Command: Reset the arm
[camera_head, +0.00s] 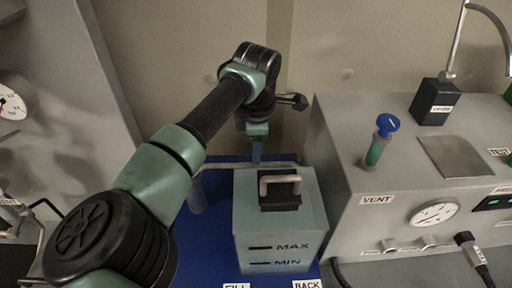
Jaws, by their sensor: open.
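My arm reaches from the lower left to the middle of the view. My gripper (256,157) points down behind the grey battery box (251,222), near its back edge. Only a narrow edge-on part of the fingers shows. The jaws are open, and I see nothing held in them. The box stands upright, has MAX and MIN marks on its front, and carries a black cap with a light handle (280,181) on top. The gripper is apart from this handle.
The box stands on a blue mat (220,259) with FILL and BACK labels at the front. A grey bench unit (348,212) at right carries a blue-topped VENT valve (388,124), a gauge (434,214) and a black block (436,102). A wall (350,45) closes the back.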

